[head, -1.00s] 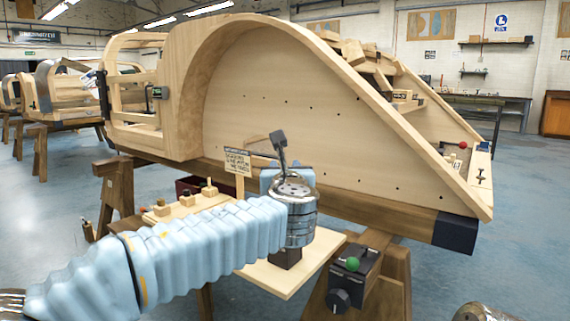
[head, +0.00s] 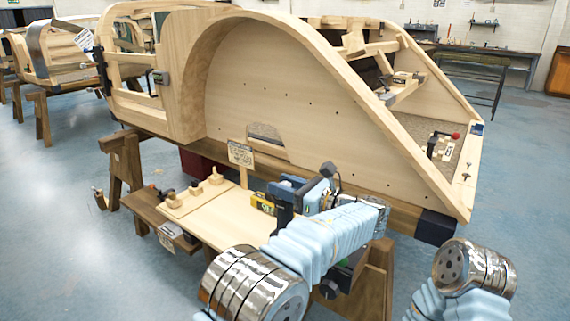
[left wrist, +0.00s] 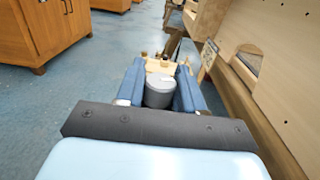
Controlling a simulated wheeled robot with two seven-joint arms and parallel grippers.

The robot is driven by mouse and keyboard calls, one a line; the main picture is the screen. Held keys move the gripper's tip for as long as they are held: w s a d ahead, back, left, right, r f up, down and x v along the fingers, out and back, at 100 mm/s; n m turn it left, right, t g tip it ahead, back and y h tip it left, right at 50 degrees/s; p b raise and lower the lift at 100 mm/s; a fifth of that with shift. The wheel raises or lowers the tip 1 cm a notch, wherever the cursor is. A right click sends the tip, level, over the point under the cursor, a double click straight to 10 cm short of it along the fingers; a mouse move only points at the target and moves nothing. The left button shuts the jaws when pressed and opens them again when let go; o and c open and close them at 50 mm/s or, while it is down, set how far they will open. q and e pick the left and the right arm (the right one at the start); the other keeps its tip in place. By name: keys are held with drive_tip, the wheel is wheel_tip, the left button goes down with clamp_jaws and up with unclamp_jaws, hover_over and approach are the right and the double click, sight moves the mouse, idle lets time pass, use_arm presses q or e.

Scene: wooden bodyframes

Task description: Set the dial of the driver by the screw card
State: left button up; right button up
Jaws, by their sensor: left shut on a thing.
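The screw card (head: 240,153) is a small board with dark lettering on a thin post, behind the pale work board; I cannot read it clearly. A yellow and black tool (head: 262,203), which looks like the driver, is just in front of it, at my left gripper (head: 288,193). In the left wrist view, the two blue fingers of my left gripper (left wrist: 160,88) close on either side of a grey round part (left wrist: 158,93), apparently the driver's dial or end. Its marks are not readable. My right arm shows at the lower right, but its gripper is out of view.
The large wooden bodyframe (head: 260,90) rises close behind on trestles. A dark box with a knob (head: 328,289) is partly hidden by my arm.

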use_arm(q)
drive_tip(key=shift+n+g+y+p, duration=0.8)
drive_tip(key=shift+n+g, duration=0.4)
drive_tip(key=shift+g, duration=0.6)
drive_tip(key=o, duration=1)
drive_tip(key=shift+c, duration=0.2)
